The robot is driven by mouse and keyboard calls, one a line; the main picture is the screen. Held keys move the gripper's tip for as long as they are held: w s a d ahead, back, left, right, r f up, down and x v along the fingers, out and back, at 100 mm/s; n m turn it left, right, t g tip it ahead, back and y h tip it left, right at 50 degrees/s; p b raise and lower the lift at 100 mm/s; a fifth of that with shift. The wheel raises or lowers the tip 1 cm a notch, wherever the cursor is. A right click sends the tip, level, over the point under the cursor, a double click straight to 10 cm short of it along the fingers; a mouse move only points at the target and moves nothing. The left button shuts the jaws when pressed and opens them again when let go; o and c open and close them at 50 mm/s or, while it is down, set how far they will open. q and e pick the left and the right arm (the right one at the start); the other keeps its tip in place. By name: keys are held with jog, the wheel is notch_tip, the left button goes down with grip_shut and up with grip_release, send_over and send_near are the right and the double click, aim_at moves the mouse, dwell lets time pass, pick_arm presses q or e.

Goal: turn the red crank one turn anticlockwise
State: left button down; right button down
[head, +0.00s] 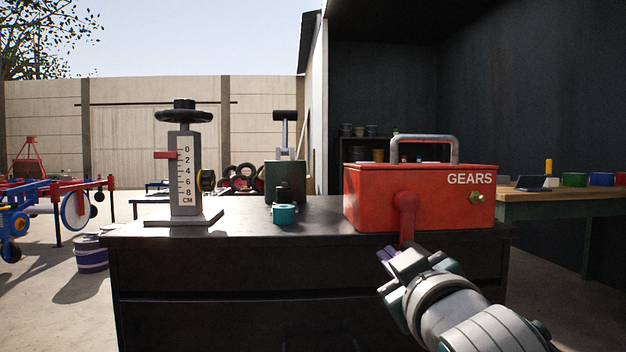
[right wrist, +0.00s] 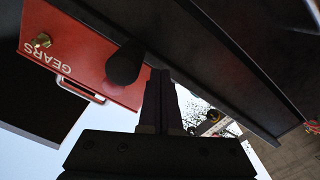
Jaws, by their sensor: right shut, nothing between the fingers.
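The red crank (head: 406,214) is on the front of the red gear box (head: 365,190), with its arm hanging straight down from a round hub. Its lower end reaches my right gripper (head: 386,254) in the head view, and the gripper may hide its end. My right gripper is shut and empty, just in front of the bench edge below the box. In the right wrist view its closed fingers (right wrist: 160,101) show beside a dark rounded part (right wrist: 125,64), which seems to be part of the crank. I cannot tell if they touch. My left gripper is out of view.
The box stands on a dark bench (head: 250,232) with drawers. Left of it are a teal ring (head: 285,214), a dark block with a lever (head: 286,180) and a grey gauge stand with a black handwheel (head: 185,170). The bench top between them is clear.

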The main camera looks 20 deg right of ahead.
jog(key=p+v, duration=0.4)
jog(key=v, duration=0.5)
jog(key=shift+a+r, duration=0.1)
jog(key=s+d+r+m+g+y+p, duration=0.15)
jog(key=s+r+g+p, duration=0.55)
jog(key=r+p, duration=0.95)
jog(key=s+a+r+g+y+p, duration=0.25)
jog(key=s+r+p, duration=0.55)
jog(key=p, duration=0.5)
jog(key=s+a+r+g+y+p, duration=0.1)
jog(key=s+a+r+g+p, duration=0.3)
jog(key=s+p, duration=0.75)
notch_tip(320, 180, up, 35)
jog(key=w+d+p, duration=0.1)
jog(key=w+p, duration=0.1)
jog(key=p, duration=3.2)
jog(key=shift+p, duration=0.35)
